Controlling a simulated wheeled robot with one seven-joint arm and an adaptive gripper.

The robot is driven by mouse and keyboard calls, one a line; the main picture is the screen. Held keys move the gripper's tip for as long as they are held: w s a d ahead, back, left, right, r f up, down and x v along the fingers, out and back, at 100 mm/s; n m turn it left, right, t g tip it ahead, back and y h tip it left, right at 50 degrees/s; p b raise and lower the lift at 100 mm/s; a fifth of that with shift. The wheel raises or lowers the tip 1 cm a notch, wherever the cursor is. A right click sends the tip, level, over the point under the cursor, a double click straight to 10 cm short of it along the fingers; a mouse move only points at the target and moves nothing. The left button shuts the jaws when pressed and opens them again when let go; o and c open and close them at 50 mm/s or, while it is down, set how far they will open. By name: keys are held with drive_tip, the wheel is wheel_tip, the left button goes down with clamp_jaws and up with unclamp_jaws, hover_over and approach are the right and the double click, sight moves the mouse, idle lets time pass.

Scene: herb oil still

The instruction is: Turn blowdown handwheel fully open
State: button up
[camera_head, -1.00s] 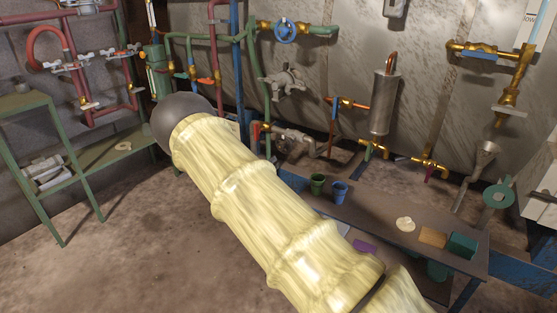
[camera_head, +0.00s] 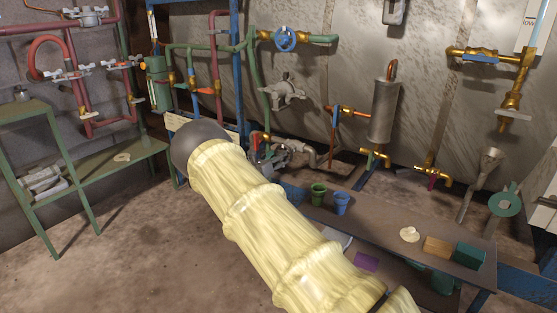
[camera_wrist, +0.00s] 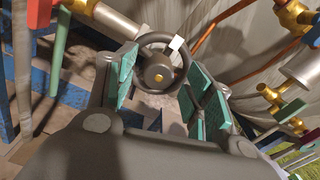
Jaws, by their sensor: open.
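The wheel appears just beyond or between the fingertips. I cannot tell whether a finger touches its rim. In the head view my pale-sleeved arm reaches toward the pipework by the wall, and my gripper cannot be made out there. I cannot surely pick out the same wheel in that view.
Another valve has a blue handwheel (camera_head: 285,39) higher on the wall. A low bench (camera_head: 375,225) holds a green cup (camera_head: 318,194), a blue cup (camera_head: 341,203) and small blocks. A green shelf rack (camera_head: 70,185) stands left. Brass and copper pipes crowd the wheel. Floor at lower left is clear.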

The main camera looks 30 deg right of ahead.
drive_tip(key=shift+w+d, duration=0.25)
drive_tip(key=shift+d, duration=0.45)
drive_tip(key=c, duration=1)
